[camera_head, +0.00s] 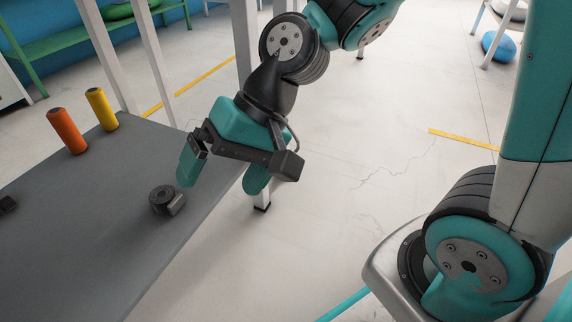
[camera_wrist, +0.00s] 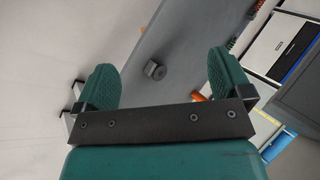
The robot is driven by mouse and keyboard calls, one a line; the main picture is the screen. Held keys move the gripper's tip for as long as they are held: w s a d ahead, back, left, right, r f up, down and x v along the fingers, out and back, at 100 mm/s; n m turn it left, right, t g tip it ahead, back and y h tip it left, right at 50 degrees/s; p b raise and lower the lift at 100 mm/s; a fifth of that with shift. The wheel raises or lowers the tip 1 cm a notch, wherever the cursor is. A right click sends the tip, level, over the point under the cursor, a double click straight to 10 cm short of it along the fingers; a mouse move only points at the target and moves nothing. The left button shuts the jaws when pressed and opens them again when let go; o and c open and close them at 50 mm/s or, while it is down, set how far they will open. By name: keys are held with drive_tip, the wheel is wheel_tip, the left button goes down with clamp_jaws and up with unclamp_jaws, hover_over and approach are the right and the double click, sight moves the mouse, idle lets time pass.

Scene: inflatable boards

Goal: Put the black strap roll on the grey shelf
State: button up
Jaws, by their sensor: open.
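The black strap roll (camera_head: 165,200) lies on a grey surface (camera_head: 130,250) at the left in the head view, near that surface's right edge. In the wrist view the roll (camera_wrist: 155,70) sits between my two spread fingers and beyond their tips. My gripper (camera_head: 222,178) is open and empty, above and to the right of the roll, apart from it. It also shows in the wrist view (camera_wrist: 162,75), with a green finger on each side. I cannot tell whether this grey surface is the grey shelf or a separate table.
An orange cylinder (camera_head: 67,131) and a yellow cylinder (camera_head: 101,109) stand at the back of the grey surface. A small black object (camera_head: 7,204) lies at its left edge. White posts (camera_head: 95,50) rise behind. A green bench (camera_head: 90,40) is farther back. The floor at centre is clear.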

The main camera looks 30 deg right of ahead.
drive_tip(key=s+d+r+n+h, duration=0.3)
drive_tip(key=s+d+r+n, duration=0.1)
drive_tip(key=s+n, duration=0.3)
drive_tip(key=shift+d, duration=0.75)
